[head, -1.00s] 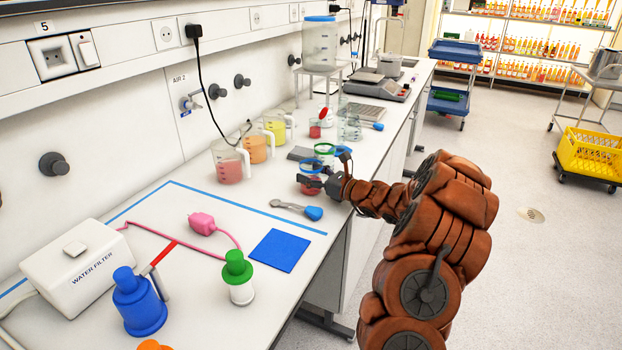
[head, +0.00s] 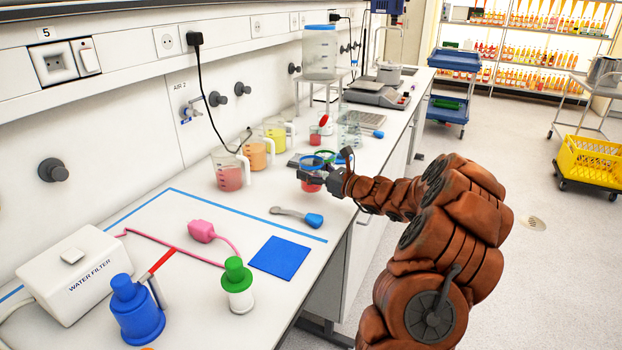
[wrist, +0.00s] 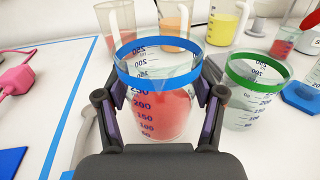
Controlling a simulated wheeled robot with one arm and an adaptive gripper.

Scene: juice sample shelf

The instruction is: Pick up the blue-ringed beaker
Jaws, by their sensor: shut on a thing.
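The blue-ringed beaker (wrist: 155,112) holds red liquid and stands upright between the two fingers of my gripper (wrist: 155,108). My gripper is shut on its sides, below the blue ring. In the head view my gripper (head: 322,177) holds the beaker (head: 311,187) over the worktop near its front edge. It seems slightly raised off the surface.
A green-ringed beaker (wrist: 245,110) stands close on the right in the wrist view. Several measuring jugs, with a pink one (head: 229,176), stand behind. A spoon with a blue end (head: 314,220) and a blue square (head: 283,257) lie in front.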

